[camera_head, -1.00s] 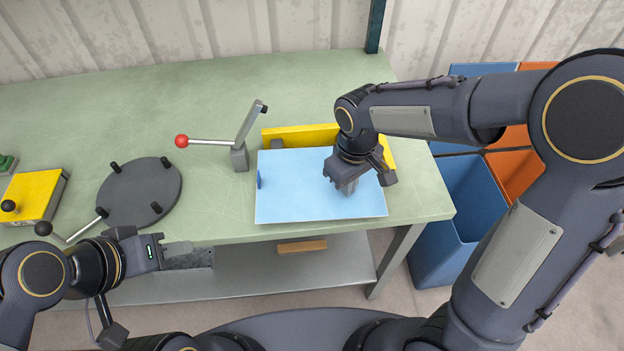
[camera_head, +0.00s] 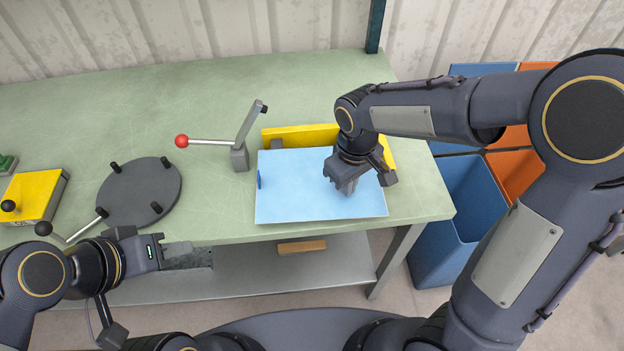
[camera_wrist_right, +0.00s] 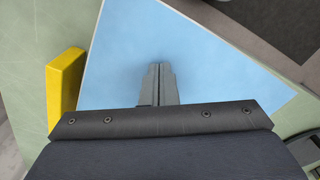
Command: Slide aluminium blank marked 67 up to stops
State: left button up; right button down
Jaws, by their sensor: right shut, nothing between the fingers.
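A light blue sheet blank (camera_head: 300,190) lies flat on the green table in front of the yellow stop bar (camera_head: 300,136). I cannot read a number on it. My right gripper (camera_head: 346,188) is shut and empty, its fingertips down at the right half of the sheet; whether they touch it I cannot tell. In the right wrist view the closed fingers (camera_wrist_right: 160,72) point over the blue sheet (camera_wrist_right: 200,60), with a yellow block (camera_wrist_right: 65,88) at left. My left gripper (camera_head: 178,252) is at the table's front edge, away from the sheet; its jaw opening is unclear.
A lever with a red ball (camera_head: 182,141) stands left of the sheet, and a small blue tab (camera_head: 259,179) is at its left edge. A dark round plate with pegs (camera_head: 140,190) and a yellow box (camera_head: 35,195) are further left. Blue bins (camera_head: 455,200) stand right.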

jog(key=shift+f+b, duration=0.3)
jog(key=shift+f, duration=0.1)
jog(key=shift+w+a+p, duration=0.1)
jog(key=shift+w+p, duration=0.4)
jog(key=shift+w, duration=2.05)
jog(key=shift+r, duration=0.15)
notch_tip(320, 180, up, 7)
jog(key=p, duration=0.5)
jog(key=shift+s, duration=0.1)
dwell(0.6)
jog(key=s+d+r+m+t+y, duration=0.2)
jog(key=s+d+r+m+y, duration=0.15)
jog(key=s+d+r, duration=0.55)
jog(key=s+f+m+t+b, duration=0.1)
jog(key=s+f+m+t, duration=0.2)
jog(key=s, duration=0.9)
jog(key=shift+d+m+t+b, duration=0.2)
jog(key=shift+m+t+b, duration=0.1)
jog(key=shift+m, duration=0.55)
